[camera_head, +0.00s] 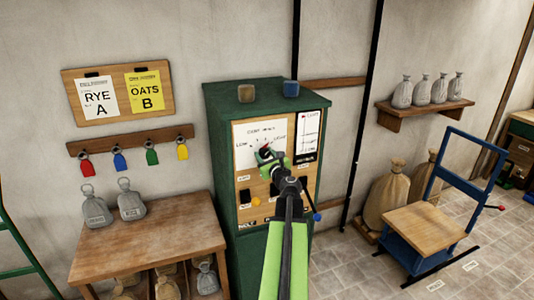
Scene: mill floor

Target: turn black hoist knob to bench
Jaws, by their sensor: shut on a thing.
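The green control cabinet (222,150) stands against the wall with a panel on its front. A white dial plate (246,131) at the panel's upper left has small markings around a dark knob (265,149) with a red mark. My gripper (267,155) is at this knob, its green jaws shut on it. The jaws and wrist hide most of the knob and the lower dial, so its exact setting is unclear. The small print is too blurred to show which mark is the bench. Black controls (245,197) sit lower on the panel, partly behind my arm.
A white scale strip (308,134) is right of the dial. Two small blocks, tan (246,93) and blue (291,88), rest on the cabinet.

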